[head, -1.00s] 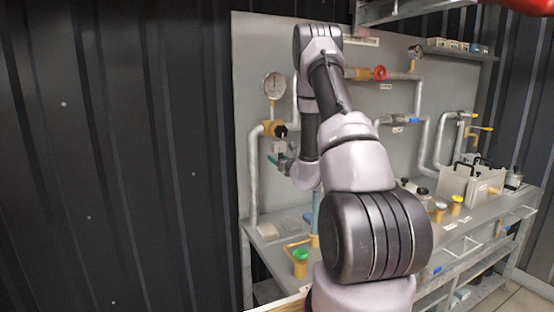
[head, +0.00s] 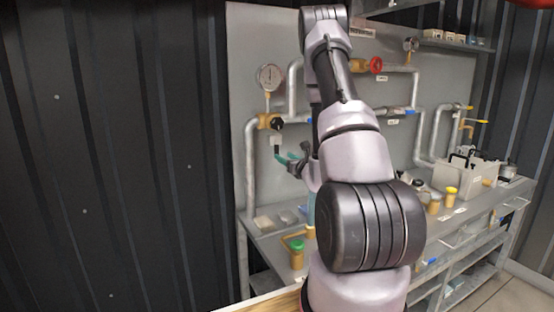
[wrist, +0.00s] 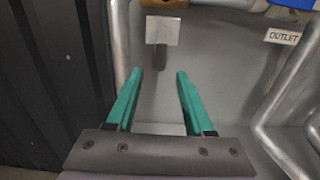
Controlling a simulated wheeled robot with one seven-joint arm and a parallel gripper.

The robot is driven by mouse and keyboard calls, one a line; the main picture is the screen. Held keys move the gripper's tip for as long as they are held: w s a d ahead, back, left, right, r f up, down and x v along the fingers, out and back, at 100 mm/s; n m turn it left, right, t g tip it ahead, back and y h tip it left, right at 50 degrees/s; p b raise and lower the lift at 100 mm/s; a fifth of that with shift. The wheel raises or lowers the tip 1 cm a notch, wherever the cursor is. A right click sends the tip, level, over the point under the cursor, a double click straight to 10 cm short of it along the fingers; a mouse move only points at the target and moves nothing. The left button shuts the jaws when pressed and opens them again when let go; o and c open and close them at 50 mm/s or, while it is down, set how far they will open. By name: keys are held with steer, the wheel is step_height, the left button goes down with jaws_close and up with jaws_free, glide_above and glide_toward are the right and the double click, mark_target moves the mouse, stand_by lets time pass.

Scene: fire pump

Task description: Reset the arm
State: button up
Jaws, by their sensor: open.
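My gripper (wrist: 158,92) shows in the wrist view with two green fingers spread apart and nothing between them. It faces the grey panel (wrist: 215,75), and a grey bracket or lever (wrist: 162,42) shows just beyond the fingertips. In the head view my gripper (head: 291,160) is a small green shape beside the panel, below the brass valve. My arm is bent, raised high and then down again, and it hides the middle of the panel and part of the bench.
A pressure gauge (head: 269,77) and a brass valve (head: 270,122) are on the left pipe. A red-handled valve (head: 375,65) is at upper right. The bench (head: 462,215) holds a green-topped fitting (head: 297,252), yellow-capped parts and a grey box (head: 470,172). Dark corrugated wall stands left.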

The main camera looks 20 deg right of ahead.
steer(key=s+a+r+n+g+y, duration=0.1)
steer(key=a+r+n+g+y, duration=0.1)
steer(key=a+r+n+y, duration=0.8)
steer(key=s+a+r+n+g+y, duration=0.25)
steer(key=s+a+g, duration=0.2)
steer(key=a, duration=0.25)
steer(key=s+a+r+n+g+y, duration=0.1)
steer(key=s+a+r+n+g, duration=0.3)
steer(key=a, duration=0.3)
steer(key=s+a+n+g+h, duration=0.1)
steer(key=s+n+g+h, duration=0.1)
steer(key=s+n, duration=0.35)
steer(key=s+a+n+g+h, duration=0.2)
steer(key=s+n+g, duration=0.1)
steer(key=s, duration=0.6)
steer(key=s+d+r+n+t+h, duration=0.4)
steer(key=s+d+r+n+h, duration=0.1)
steer(key=d+h, duration=0.3)
steer(key=shift+s+d+n+t, duration=0.15)
steer(key=shift+d+n+t, duration=0.2)
steer(key=shift+d+n, duration=0.35)
steer(key=shift+a, duration=0.1)
